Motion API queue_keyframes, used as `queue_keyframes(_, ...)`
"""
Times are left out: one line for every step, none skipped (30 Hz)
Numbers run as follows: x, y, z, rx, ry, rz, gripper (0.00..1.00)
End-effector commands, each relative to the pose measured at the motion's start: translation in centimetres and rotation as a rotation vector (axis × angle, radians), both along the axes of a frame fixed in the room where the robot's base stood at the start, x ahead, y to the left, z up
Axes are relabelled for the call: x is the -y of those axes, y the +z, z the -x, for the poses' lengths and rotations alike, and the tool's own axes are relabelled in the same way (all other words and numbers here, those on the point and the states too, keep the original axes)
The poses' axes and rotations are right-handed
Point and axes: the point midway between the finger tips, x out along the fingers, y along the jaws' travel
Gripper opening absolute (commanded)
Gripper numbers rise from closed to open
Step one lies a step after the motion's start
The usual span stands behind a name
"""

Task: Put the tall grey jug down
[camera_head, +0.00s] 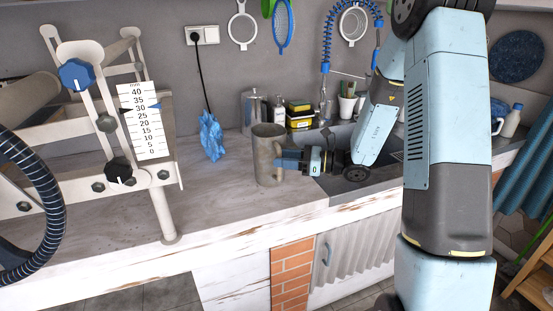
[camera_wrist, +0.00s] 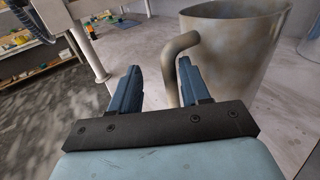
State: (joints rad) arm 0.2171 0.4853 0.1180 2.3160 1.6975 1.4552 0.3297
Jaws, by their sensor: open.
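The tall grey jug (camera_head: 268,158) is a mottled grey-brown metal vessel. It stands upright on the worktop, near the left side of the sink. It fills the upper right of the wrist view (camera_wrist: 238,55). Its bent tube handle (camera_wrist: 172,82) comes down between my two blue fingers, close beside the right one. My gripper (camera_head: 283,160) reaches in from the right at the handle side. In the wrist view my gripper (camera_wrist: 160,78) is open, with a clear gap between the handle and the left finger. The jug's base is hidden in the wrist view.
A crumpled blue thing (camera_head: 211,136) stands left of the jug. A metal canister (camera_head: 254,108) and yellow-and-black boxes (camera_head: 300,113) are behind it. A white frame with a scale (camera_head: 146,120) stands at the left. The worktop (camera_head: 215,190) is bare in front.

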Motion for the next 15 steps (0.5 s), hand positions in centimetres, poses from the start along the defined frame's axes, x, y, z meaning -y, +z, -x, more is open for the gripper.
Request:
queue_keyframes(1.2,0.0,0.2,0.0,-0.006,0.001,0.46)
queue_keyframes(1.7,0.0,0.3,0.0,-0.006,0.001,0.46)
queue_keyframes(2.6,0.0,0.6,0.0,-0.006,0.001,0.46)
queue_keyframes(3.1,0.0,0.7,0.0,-0.006,0.001,0.46)
queue_keyframes(3.7,0.0,0.9,0.0,-0.004,0.0,0.46)
queue_keyframes(4.4,0.0,1.1,0.0,-0.005,0.001,0.46)
queue_keyframes(4.9,0.0,1.2,0.0,-0.005,0.001,0.46)
queue_keyframes(5.4,0.0,1.4,0.0,-0.004,0.001,0.46)
queue_keyframes(6.1,0.1,1.5,0.0,-0.005,0.0,0.46)
queue_keyframes(6.5,0.1,1.7,0.0,-0.004,0.0,0.46)
queue_keyframes(6.9,0.1,1.8,0.0,-0.004,0.001,0.46)
queue_keyframes(7.3,0.1,1.9,0.0,-0.004,0.001,0.46)
queue_keyframes(7.6,0.1,2.0,0.0,-0.003,0.001,0.46)
queue_keyframes(7.9,0.1,2.1,0.0,-0.002,0.001,0.46)
queue_keyframes(8.2,0.1,2.2,0.0,-0.002,0.0,0.46)
